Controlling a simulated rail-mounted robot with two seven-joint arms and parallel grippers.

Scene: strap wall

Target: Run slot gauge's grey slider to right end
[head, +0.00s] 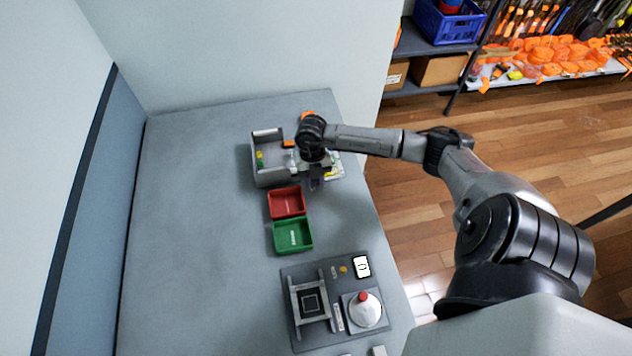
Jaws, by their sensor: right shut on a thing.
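My right gripper (315,181) points down at the far right part of the table, just right of a grey open box. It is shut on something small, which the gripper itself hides. A pale panel with yellow-green marks (335,172) shows partly beneath and beside the gripper; I cannot tell whether it is the slot gauge. The grey slider and its slot cannot be made out. My left gripper is not in view.
The grey open box (270,178) stands left of the gripper. A red bin (287,203) and a green bin (293,236) are nearer. A dark fixture plate (290,275) with a red-knobbed dome (364,308) is at the front. The table's left side (190,220) is clear.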

